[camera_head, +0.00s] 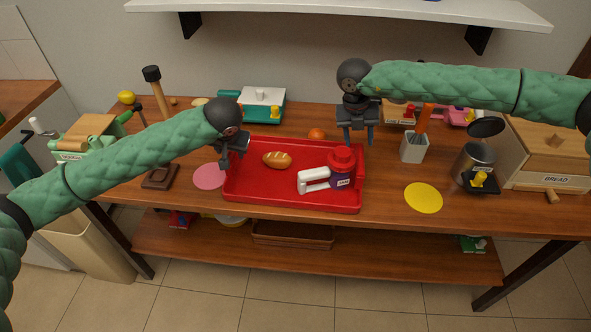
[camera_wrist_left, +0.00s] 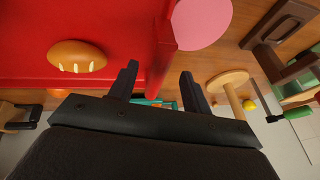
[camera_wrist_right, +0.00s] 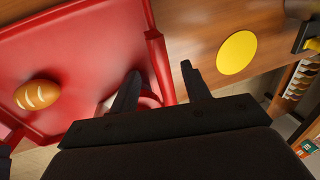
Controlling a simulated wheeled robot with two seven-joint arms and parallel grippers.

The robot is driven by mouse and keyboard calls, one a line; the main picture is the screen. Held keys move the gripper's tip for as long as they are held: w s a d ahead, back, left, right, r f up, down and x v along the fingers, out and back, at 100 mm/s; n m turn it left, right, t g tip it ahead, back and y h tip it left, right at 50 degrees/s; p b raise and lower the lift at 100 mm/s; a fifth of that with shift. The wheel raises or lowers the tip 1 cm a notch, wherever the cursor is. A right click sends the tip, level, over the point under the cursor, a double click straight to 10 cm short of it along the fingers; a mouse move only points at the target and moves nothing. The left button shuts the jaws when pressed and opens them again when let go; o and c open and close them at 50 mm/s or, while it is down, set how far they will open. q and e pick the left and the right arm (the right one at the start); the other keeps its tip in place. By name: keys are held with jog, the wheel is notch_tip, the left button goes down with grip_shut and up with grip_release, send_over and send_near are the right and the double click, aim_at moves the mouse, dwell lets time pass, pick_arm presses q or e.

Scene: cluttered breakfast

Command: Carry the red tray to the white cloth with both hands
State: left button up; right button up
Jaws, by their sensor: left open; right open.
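The red tray (camera_head: 270,196) lies on the wooden table. It holds a bread roll (camera_head: 277,159), a red-lidded purple jar (camera_head: 342,166) and a white item (camera_head: 313,179) beside the jar. My left gripper (camera_head: 233,160) is open at the tray's left edge; in the left wrist view its fingers (camera_wrist_left: 158,82) are either side of the rim line. My right gripper (camera_head: 358,140) is open above the tray's back right corner; in the right wrist view the right wall (camera_wrist_right: 157,60) lies between its fingers (camera_wrist_right: 162,80). Contact is unclear. I see no white cloth.
A pink disc (camera_head: 209,177) lies left of the tray and a yellow disc (camera_head: 423,197) right of it. An orange (camera_head: 316,134) and a teal appliance (camera_head: 262,105) are behind. A utensil cup (camera_head: 414,148), a metal pot (camera_head: 474,162) and a bread box (camera_head: 550,160) stand right.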

aim_at(231, 154)
pick_arm(q)
jog(key=shift+x, duration=3.1)
pick_arm(e)
jog(key=shift+d+f, duration=0.2)
jog(key=shift+f, duration=0.8)
jog(key=shift+d+f, duration=0.15)
jog(key=shift+f, duration=0.9)
jog(key=shift+d+f, duration=0.2)
jog(key=shift+f, duration=0.8)
jog(key=shift+s, duration=0.1)
pick_arm(q)
grip_shut()
pick_arm(e)
grip_shut()
